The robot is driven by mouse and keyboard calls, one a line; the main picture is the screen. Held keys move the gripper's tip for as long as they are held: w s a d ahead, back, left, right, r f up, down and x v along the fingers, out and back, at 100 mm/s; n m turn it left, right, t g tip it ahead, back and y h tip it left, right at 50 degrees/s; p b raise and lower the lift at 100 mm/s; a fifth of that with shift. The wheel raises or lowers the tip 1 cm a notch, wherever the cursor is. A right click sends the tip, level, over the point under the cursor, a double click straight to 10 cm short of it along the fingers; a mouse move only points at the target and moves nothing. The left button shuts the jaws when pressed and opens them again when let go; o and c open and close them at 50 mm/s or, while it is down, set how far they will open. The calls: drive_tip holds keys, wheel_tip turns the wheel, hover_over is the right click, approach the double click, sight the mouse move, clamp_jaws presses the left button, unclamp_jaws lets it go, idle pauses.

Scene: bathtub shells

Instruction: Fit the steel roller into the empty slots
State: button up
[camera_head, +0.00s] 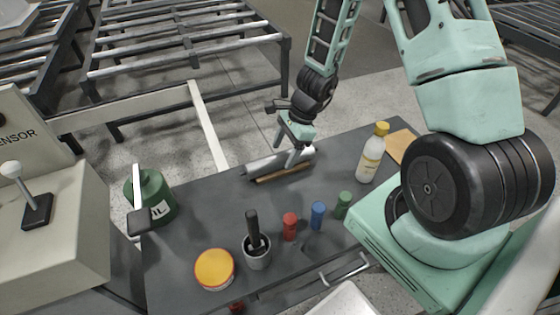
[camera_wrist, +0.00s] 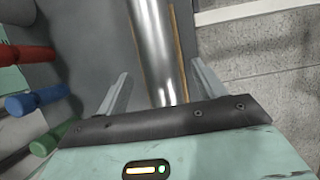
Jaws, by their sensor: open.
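The steel roller (camera_head: 262,163) lies on the dark workbench (camera_head: 190,240), beside wooden strips. My gripper (camera_head: 292,158) is above the roller, pointing down, and hides part of it. In the wrist view the roller (camera_wrist: 156,45) runs lengthwise between the two spread fingers of my gripper (camera_wrist: 160,70). The fingers are open on either side of it; I cannot tell whether they touch it. The roller conveyor frame (camera_head: 170,72) stands at the back with shiny rollers and wide gaps between them. Its individual slots are too small to make out.
A yellow-capped bottle (camera_head: 371,155), green (camera_head: 343,204), blue (camera_head: 318,214) and red (camera_head: 290,226) cylinders, a cup (camera_head: 257,260) with a black handle and a yellow-lidded tin (camera_head: 214,268) stand on the bench. A green canister (camera_head: 153,196) is at left. A pale rail (camera_head: 208,125) crosses the floor behind.

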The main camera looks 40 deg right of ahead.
drive_tip(key=shift+x, duration=1.1)
drive_tip(key=c, duration=1.4)
drive_tip(key=shift+w+r, duration=0.1)
drive_tip(key=shift+r, duration=0.1)
